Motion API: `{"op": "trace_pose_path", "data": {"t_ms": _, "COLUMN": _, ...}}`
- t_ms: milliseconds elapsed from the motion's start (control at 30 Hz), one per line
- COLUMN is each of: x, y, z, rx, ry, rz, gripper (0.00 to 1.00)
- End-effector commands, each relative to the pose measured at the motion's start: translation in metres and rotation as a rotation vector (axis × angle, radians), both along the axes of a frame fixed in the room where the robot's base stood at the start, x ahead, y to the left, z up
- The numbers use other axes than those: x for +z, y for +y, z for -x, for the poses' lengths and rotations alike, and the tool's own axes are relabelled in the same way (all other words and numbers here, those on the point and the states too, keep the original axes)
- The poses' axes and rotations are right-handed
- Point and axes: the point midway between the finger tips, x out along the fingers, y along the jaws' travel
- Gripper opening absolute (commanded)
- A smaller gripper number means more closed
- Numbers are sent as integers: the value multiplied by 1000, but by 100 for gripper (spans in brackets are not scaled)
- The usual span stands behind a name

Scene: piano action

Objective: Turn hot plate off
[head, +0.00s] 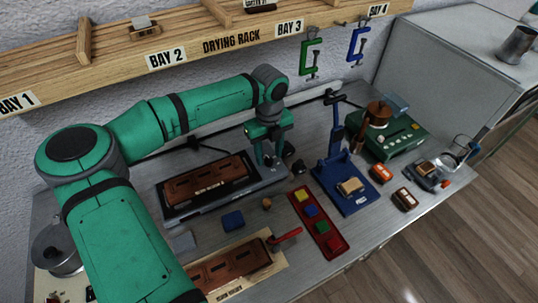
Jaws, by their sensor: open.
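The likely hot plate is a green box-shaped unit (409,143) at the right rear of the bench. A brown pot (378,112) with a handle stands on it. Small pale markings or controls show on its top, but they are too small to tell a switch or its setting. My gripper (270,163) points down near the middle rear of the bench, beside the right end of a dark tray. It is open, and I see nothing between its fingers. It is well left of the green unit, apart from it, with a blue press between them.
The blue press (345,192) stands between my gripper and the green unit. The dark tray (170,212) holds a brown wooden piece (207,181). A red tray (333,242) holds coloured blocks. A wooden drying rack (200,48) with hanging green (311,57) and blue (357,44) clamps overhangs the rear.

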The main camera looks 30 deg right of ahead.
Motion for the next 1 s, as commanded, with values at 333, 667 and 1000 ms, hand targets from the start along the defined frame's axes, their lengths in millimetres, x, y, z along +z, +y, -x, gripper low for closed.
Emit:
{"op": "trace_pose_path", "data": {"t_ms": 333, "x": 65, "y": 0, "z": -1, "rx": 0, "ry": -4, "rz": 0, "gripper": 43}}
{"op": "trace_pose_path", "data": {"t_ms": 667, "x": 95, "y": 0, "z": 0, "rx": 1, "ry": -1, "rz": 1, "gripper": 43}}
{"op": "trace_pose_path", "data": {"t_ms": 1000, "x": 96, "y": 0, "z": 0, "rx": 0, "ry": 0, "rz": 1, "gripper": 43}}
